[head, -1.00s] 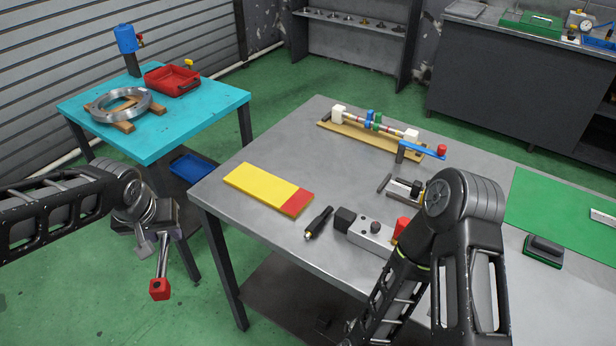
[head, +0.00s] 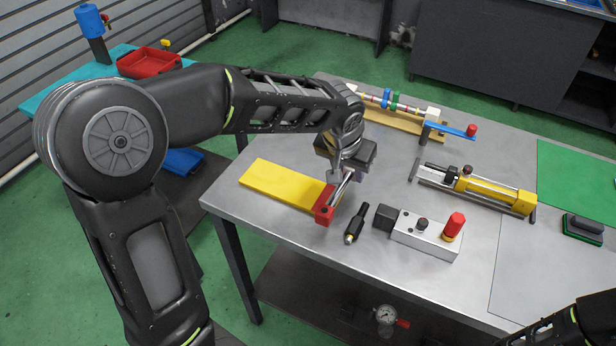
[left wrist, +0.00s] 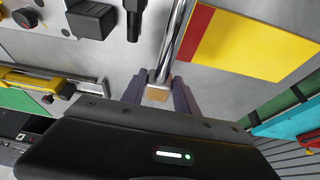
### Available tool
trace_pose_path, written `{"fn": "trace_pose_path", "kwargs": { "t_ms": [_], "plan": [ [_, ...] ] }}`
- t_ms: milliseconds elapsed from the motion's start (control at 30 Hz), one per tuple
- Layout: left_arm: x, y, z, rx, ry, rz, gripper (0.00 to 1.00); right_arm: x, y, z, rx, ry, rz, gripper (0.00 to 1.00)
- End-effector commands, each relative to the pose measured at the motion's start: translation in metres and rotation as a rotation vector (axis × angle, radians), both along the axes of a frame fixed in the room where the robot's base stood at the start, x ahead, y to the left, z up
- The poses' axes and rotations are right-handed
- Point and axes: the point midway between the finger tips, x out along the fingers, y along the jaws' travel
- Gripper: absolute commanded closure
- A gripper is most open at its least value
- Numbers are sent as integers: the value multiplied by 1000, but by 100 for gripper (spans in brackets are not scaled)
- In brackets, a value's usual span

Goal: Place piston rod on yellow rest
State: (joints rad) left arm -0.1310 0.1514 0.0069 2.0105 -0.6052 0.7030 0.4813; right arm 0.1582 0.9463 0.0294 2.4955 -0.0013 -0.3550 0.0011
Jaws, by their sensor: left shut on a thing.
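In the left wrist view the rod (left wrist: 174,42) stretches away from the gripper (left wrist: 160,88), beside the red strip of the yellow rest (left wrist: 235,42). My right gripper is out of view.
A black tool (head: 357,222) lies just right of the rest. A grey block with a red knob (head: 425,235) and a yellow cylinder unit (head: 490,190) stand further right. A wooden rack with colored rings (head: 400,118) is behind. Bare tabletop lies between them.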

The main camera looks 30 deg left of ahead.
Motion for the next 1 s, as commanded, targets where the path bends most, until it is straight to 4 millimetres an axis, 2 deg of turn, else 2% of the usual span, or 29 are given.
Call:
{"fn": "trace_pose_path", "kwargs": {
  "t_ms": [233, 367, 533, 667, 767, 900, 1000],
  "plan": [
    [0, 0, 1, 0, -1, 0, 100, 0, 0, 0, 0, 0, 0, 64],
    [0, 2, 1, 0, -1, 13, 100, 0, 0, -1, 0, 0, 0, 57],
    [2, 20, 3, 1, -4, 157, 100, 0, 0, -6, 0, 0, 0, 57],
    [1, 53, 9, 1, -6, 419, 100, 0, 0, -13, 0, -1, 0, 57],
    [-4, 86, 19, 2, -8, 701, 100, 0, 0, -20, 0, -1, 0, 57],
    [-18, 133, 40, 1, -9, 1145, 100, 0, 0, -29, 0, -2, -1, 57],
    [-31, 157, 56, 1, -8, 1404, 100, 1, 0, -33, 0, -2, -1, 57]
  ]
}}
